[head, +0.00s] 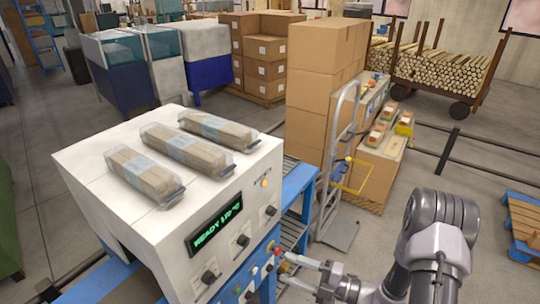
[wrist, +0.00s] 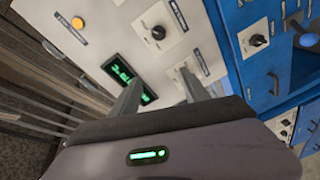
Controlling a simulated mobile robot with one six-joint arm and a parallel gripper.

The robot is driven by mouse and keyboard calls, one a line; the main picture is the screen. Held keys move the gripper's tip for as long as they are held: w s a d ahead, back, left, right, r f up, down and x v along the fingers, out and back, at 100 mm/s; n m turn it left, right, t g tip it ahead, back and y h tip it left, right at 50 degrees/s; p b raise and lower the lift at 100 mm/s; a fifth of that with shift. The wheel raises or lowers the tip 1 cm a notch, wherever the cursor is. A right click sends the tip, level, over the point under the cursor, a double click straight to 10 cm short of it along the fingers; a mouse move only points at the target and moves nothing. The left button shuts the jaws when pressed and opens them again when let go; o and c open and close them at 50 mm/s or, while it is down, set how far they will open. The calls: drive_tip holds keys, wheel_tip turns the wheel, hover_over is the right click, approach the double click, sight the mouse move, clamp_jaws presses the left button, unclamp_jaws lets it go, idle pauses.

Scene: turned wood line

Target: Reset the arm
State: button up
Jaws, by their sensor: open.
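My gripper (head: 309,274) is at the lower middle of the head view, in front of the blue lower panel of a machine. Its two fingers are spread, with nothing visible between them. In the wrist view my gripper (wrist: 160,90) faces the machine's white control panel (wrist: 165,40), with its fingers in front of the green display (wrist: 122,72). My arm bends down and in from the right side of the head view. I cannot tell whether a fingertip touches the panel.
The white machine (head: 95,170) carries three wrapped bundles (head: 190,150) on top. A hand truck (head: 340,170) and stacked cartons (head: 320,90) stand behind my gripper. A log cart (head: 440,70) is at the back right. A pallet (head: 525,225) lies at the right edge. Floor shows between them.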

drive_tip(key=s+a+r+n+g+h+b, duration=0.25)
drive_tip(key=s+r+n+g, duration=0.2)
drive_tip(key=n, duration=0.55)
drive_tip(key=s+a+r+n+g+h+b, duration=0.1)
drive_tip(key=s+a+r+n+g+b, duration=0.35)
drive_tip(key=n, duration=0.55)
drive_tip(key=s+d+n+t+h+b, duration=0.3)
drive_tip(key=s+n+h, duration=0.2)
drive_tip(key=n, duration=0.6)
drive_tip(key=s+d+r+n+t+h+b, duration=0.1)
drive_tip(key=s+d+n+t+h+b, duration=0.2)
drive_tip(key=n, duration=0.7)
drive_tip(key=shift+s+d+r+n+h, duration=0.35)
drive_tip(key=shift+s+d+h, duration=0.5)
drive_tip(key=shift+s, duration=0.4)
